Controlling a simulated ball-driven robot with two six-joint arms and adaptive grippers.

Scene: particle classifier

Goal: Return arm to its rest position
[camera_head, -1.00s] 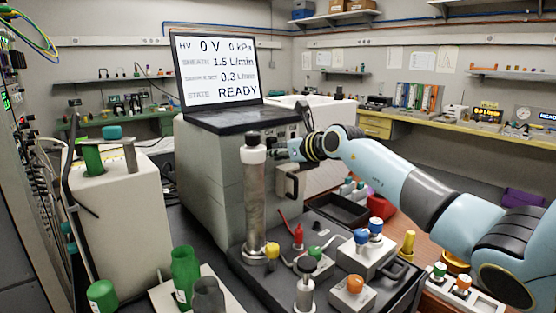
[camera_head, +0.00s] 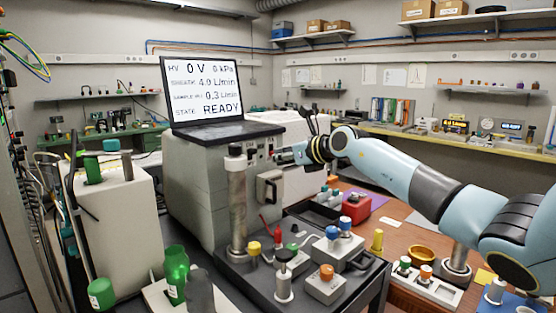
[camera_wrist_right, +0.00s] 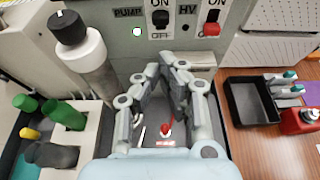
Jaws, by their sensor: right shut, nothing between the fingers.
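My right arm (camera_head: 400,175) reaches in from the right to the front of the grey classifier box (camera_head: 205,190). My right gripper (camera_head: 282,156) is close to the box's panel; its tips are small there. In the right wrist view the fingers (camera_wrist_right: 172,62) are shut with nothing held, below the PUMP and HV switches. The PUMP switch (camera_wrist_right: 160,20) is black, the HV switch (camera_wrist_right: 211,24) has a red lower part. Whether the fingers touch the panel I cannot tell. The laptop screen (camera_head: 205,90) reads HV 0 V, 0 kPa, sheath 4.0 L/min, READY. My left gripper is not in view.
A metal column (camera_head: 237,200) with a dark cap stands left of the gripper. Below are a red-handled fitting (camera_wrist_right: 165,131) and several knobbed blocks. A black tray (camera_wrist_right: 250,101) and a red box (camera_head: 357,207) lie right. Green bottles (camera_head: 176,270) stand at the front left.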

